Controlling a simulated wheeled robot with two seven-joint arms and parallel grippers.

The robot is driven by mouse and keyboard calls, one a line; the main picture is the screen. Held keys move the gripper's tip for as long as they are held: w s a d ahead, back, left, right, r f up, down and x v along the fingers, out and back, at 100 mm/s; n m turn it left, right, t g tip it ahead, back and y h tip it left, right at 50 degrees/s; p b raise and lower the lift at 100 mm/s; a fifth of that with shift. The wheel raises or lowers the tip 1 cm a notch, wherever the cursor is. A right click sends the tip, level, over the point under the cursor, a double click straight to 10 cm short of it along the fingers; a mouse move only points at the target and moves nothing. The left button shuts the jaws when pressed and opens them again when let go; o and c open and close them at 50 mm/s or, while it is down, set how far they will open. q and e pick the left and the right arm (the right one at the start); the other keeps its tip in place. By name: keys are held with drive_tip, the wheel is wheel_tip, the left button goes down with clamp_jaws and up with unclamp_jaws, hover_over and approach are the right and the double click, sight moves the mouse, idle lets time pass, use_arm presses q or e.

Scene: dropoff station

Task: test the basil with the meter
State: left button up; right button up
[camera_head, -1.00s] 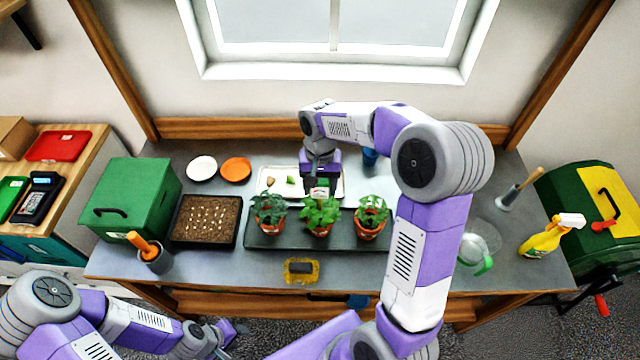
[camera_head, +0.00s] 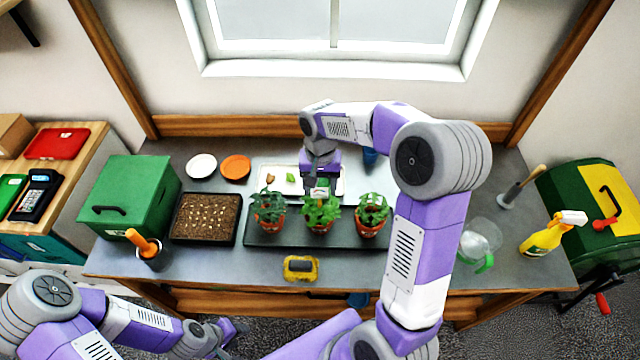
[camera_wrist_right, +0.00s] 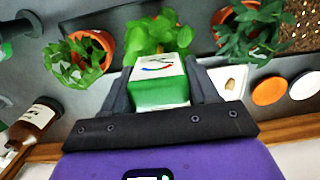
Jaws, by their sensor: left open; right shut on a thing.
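Three potted plants stand in a row on a dark tray (camera_head: 280,240). The middle plant (camera_head: 320,215) has broad bright green leaves and looks like the basil; it also shows in the right wrist view (camera_wrist_right: 150,35). My right gripper (camera_wrist_right: 160,88) is shut on the meter (camera_wrist_right: 160,80), a green and white box with a dial face. In the head view the gripper is just behind and above the middle plant, with the meter partly hidden. The meter's probe and any contact with soil are hidden. My left gripper (camera_head: 232,335) is open and empty, low in front of the bench.
The left plant (camera_head: 268,212) and right plant (camera_head: 371,215) stand close on either side. A white tray (camera_head: 335,185) lies behind. A seedling tray (camera_head: 205,220) and green box (camera_head: 132,195) are left. A small yellow item (camera_head: 300,268) lies in front; a spray bottle (camera_head: 545,238) stands right.

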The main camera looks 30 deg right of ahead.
drive_tip(key=shift+f, duration=0.15)
drive_tip(key=shift+f+b, duration=0.4)
drive_tip(key=shift+f, duration=0.2)
idle(0.6)
drive_tip(key=shift+f+b, duration=0.4)
drive_tip(key=shift+f, duration=0.2)
idle(0.3)
drive_tip(key=shift+f+b, duration=0.35)
drive_tip(key=shift+f, duration=0.2)
idle(0.4)
